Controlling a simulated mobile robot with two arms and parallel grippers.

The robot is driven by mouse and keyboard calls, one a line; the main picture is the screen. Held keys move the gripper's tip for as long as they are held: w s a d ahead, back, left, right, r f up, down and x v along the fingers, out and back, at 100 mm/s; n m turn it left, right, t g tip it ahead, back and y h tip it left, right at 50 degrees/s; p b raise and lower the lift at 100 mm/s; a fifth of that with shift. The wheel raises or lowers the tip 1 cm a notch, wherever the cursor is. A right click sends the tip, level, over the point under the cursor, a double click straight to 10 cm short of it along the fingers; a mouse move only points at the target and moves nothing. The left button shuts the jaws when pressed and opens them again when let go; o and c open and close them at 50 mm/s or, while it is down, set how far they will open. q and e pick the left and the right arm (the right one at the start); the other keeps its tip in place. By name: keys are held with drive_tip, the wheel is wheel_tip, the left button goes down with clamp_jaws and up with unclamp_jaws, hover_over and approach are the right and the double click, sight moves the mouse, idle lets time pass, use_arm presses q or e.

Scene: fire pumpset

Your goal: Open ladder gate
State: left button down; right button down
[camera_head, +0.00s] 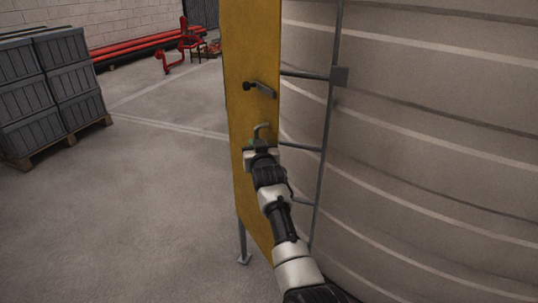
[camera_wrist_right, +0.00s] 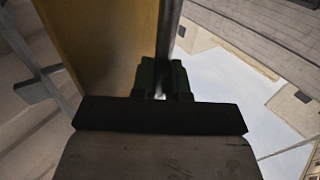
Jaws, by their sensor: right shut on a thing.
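The yellow ladder gate (camera_head: 253,45) is a tall panel that stands upright in front of the ladder (camera_head: 325,135) on the round tank. A dark latch or handle (camera_head: 262,89) sticks out from the panel's upper part. Lower down, a bent grey handle (camera_head: 262,129) shows just above my right gripper (camera_head: 258,150). My right gripper is shut on this handle, close against the panel. In the right wrist view the dark fingers (camera_wrist_right: 162,78) close together beside the yellow panel (camera_wrist_right: 100,40), and the exact contact is partly hidden. My left gripper is out of view.
The large ribbed tank (camera_head: 430,150) fills the right side. Stacked grey crates (camera_head: 50,80) stand on a pallet at the left. Red pipes (camera_head: 140,48) lie by the back wall. The floor (camera_head: 150,190) left of the gate is clear.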

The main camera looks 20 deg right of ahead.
drive_tip(key=shift+r, duration=0.15)
idle(0.3)
drive_tip(key=c, duration=1.1)
unclamp_jaws()
drive_tip(key=shift+w+a, duration=0.1)
drive_tip(key=shift+c, duration=0.2)
drive_tip(key=shift+f, duration=0.2)
